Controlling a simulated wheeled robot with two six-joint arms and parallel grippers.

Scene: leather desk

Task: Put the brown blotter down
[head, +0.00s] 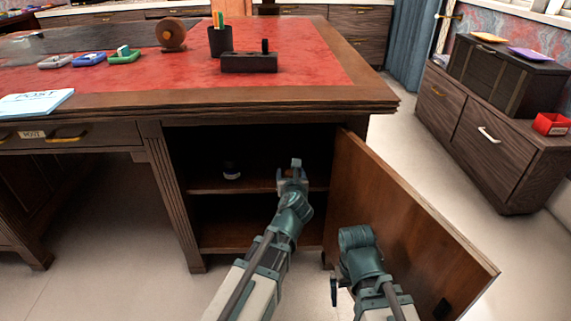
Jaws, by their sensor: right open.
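A rounded brown wooden piece (172,34), which may be the brown blotter, stands on the red leather desk top (310,55) toward the back. I cannot be sure it is the blotter. My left gripper (291,168) is at the mouth of the open cupboard, near the shelf edge, with its fingers apart and nothing seen between them. My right gripper (340,284) is low in front of the open door, bent down and partly hidden by its own wrist. It is open, and I see nothing in it. Both grippers are well below and apart from the brown piece.
A dark block with a knob (249,62) and a black pencil cup (219,42) stand on the desk. The cupboard door (400,215) stands open at right. A dark cabinet (485,135) stands far right.

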